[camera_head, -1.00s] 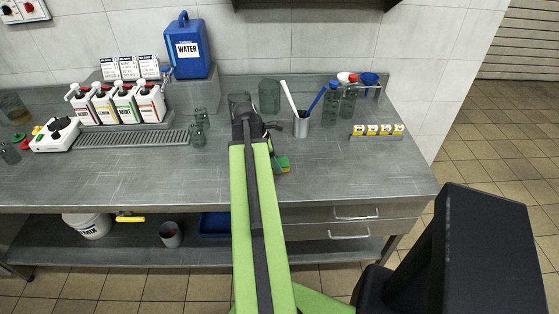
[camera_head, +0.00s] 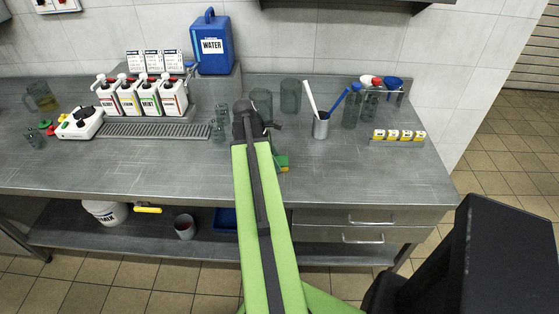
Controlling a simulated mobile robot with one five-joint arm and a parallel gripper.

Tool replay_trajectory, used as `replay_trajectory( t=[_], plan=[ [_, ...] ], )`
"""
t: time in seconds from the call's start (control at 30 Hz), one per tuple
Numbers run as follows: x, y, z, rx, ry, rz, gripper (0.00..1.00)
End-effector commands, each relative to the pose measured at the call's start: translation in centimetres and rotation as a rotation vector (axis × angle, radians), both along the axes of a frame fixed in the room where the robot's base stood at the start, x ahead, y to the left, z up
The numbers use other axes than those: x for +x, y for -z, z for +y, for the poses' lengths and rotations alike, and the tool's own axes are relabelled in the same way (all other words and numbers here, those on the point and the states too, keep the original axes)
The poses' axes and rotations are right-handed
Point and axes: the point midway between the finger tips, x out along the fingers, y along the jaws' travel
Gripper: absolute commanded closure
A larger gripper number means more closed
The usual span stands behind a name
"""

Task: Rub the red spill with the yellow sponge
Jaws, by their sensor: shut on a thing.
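The yellow sponge (camera_head: 284,168), with a green upper face, shows just right of my arm, low over the table. My gripper (camera_head: 275,158) is shut on it; its fingers are mostly hidden by my own arm. I cannot tell whether the sponge touches the table top (camera_head: 370,180). No red spill is visible; part of the table is hidden behind my arm.
Several labelled jugs (camera_head: 172,97) and a drip grate (camera_head: 150,130) are at left. The front right table is clear.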

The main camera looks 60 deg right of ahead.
Motion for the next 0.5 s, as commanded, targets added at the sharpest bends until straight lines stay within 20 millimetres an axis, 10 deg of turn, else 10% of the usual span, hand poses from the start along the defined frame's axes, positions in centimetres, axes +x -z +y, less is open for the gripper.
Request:
replay_trajectory(
  t=[0.5],
  plan=[
    [-2.6, 0.2, -1.2, 0.000, 0.004, 0.001, 0.89]
  ],
)
